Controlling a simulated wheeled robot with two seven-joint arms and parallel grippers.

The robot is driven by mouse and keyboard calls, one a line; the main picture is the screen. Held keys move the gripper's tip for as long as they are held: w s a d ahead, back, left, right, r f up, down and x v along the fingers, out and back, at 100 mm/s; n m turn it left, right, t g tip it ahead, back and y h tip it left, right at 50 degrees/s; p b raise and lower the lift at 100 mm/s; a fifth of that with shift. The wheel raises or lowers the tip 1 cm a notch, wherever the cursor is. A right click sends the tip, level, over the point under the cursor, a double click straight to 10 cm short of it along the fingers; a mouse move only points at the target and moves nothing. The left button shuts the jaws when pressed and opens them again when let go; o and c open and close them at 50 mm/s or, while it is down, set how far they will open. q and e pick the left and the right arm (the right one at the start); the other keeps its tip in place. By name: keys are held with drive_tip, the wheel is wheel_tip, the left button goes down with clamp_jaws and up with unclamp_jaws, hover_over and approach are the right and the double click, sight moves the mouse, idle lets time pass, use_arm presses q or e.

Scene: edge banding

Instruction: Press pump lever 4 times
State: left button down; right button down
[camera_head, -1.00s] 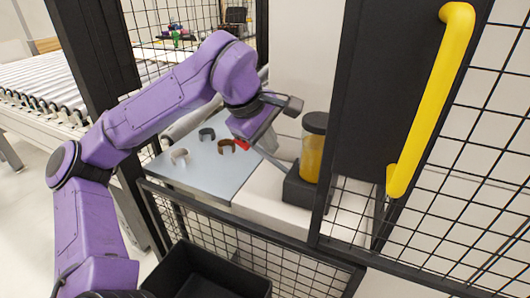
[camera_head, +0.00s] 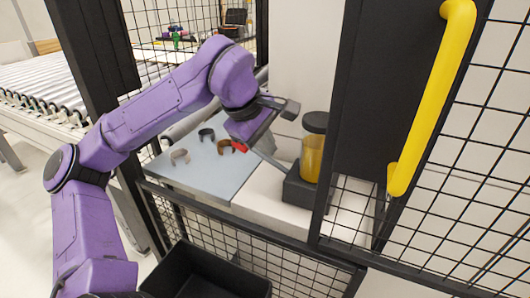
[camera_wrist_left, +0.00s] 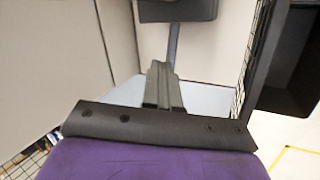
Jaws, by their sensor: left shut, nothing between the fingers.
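The pump has a black base (camera_head: 298,188) and a clear reservoir (camera_head: 312,158) of yellow fluid under a dark cap. Its grey lever (camera_head: 268,158) slopes up and left from the base to a red end (camera_head: 239,147). My left gripper (camera_head: 252,141) is at the lever's raised outer end, its fingers mostly hidden behind the purple hand. In the left wrist view the shut, empty fingers (camera_wrist_left: 163,90) line up over the lever (camera_wrist_left: 173,45), which runs to the dark base (camera_wrist_left: 178,9). Contact cannot be told. My right gripper is not in view.
A grey table (camera_head: 205,180) left of the pump holds several C-shaped pieces, one of them brown (camera_head: 227,146). A mesh fence (camera_head: 280,262), a dark post and a yellow handle (camera_head: 432,95) stand in front. A black bin (camera_head: 205,275) is below, and a roller conveyor (camera_head: 45,85) lies left.

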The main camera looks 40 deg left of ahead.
sight(262, 155)
use_arm(q)
drive_tip(key=shift+s+a+f+b, duration=0.1)
drive_tip(key=shift+a+f+b, duration=0.25)
drive_tip(key=shift+f, duration=0.35)
drive_tip(key=shift+s+a+f+b, duration=0.1)
drive_tip(key=shift+a+f+b, duration=0.25)
drive_tip(key=shift+f, duration=0.3)
idle(1.2)
idle(0.5)
drive_tip(key=shift+w+d+r+p, duration=0.1)
drive_tip(key=shift+d+r+p, duration=0.15)
drive_tip(key=shift+r+p, duration=0.5)
drive_tip(key=shift+w+d+r+p, duration=0.15)
drive_tip(key=shift+d+r+p, duration=0.3)
drive_tip(key=shift+r+p, duration=0.25)
drive_tip(key=shift+w+d+r+p, duration=0.1)
drive_tip(key=shift+d+r+p, duration=0.3)
drive_tip(key=shift+r+p, duration=0.2)
drive_tip(key=r+p, duration=0.1)
drive_tip(key=d+r+p, duration=0.1)
drive_tip(key=r, duration=0.1)
drive_tip(key=d+r+p, duration=0.1)
drive_tip(key=p, duration=0.1)
drive_tip(key=shift+w+d+r, duration=0.2)
drive_tip(key=shift+w+r, duration=0.05)
